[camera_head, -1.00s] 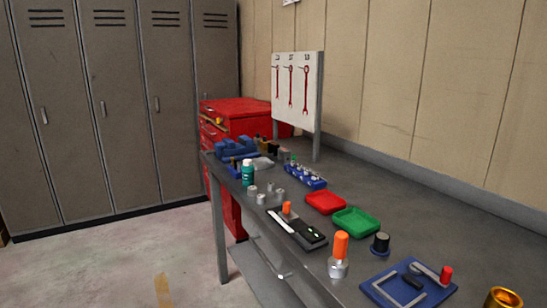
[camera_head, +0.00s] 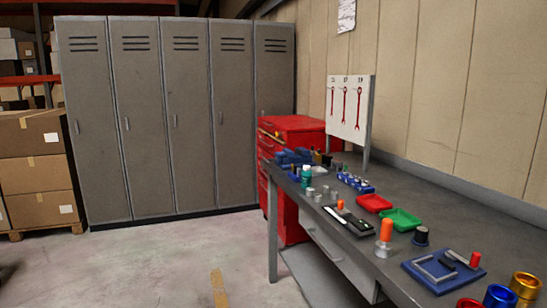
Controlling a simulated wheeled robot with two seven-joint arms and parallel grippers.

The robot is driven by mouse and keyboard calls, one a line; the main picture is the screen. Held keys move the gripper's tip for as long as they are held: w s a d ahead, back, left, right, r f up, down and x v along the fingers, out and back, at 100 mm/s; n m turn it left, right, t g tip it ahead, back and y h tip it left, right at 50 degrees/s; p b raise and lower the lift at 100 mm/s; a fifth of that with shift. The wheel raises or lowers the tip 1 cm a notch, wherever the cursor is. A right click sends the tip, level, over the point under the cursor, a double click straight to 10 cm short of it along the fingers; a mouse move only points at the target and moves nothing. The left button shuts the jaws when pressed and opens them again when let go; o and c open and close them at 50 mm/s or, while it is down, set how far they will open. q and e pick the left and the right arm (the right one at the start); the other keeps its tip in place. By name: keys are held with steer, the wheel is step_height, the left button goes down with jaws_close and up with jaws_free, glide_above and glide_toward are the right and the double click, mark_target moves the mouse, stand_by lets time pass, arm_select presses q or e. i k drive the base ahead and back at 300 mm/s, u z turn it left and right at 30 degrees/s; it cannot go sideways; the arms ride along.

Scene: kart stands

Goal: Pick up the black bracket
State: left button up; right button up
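A small black piece (camera_head: 447,263) lies on the blue mat (camera_head: 432,268) near the front edge of the workbench, at the lower right. It is too small to tell for sure whether it is the black bracket. A grey angled piece (camera_head: 434,282) lies on the mat to its left, and a red-topped item (camera_head: 475,259) is at the mat's right side. Neither of my grippers is in view.
The grey workbench (camera_head: 480,228) carries red (camera_head: 374,203) and green (camera_head: 401,220) trays, an orange-handled tool (camera_head: 386,230) and a gold cup (camera_head: 525,286). Lockers (camera_head: 175,120), a red cabinet (camera_head: 285,215) and boxes (camera_head: 38,175) stand behind. The floor (camera_head: 150,265) at left is clear.

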mark_target(326, 158)
steer(key=u, duration=0.75)
steer(key=i, duration=1.2)
steer(key=z, duration=0.45)
steer(key=i, duration=1)
steer(key=z, duration=1)
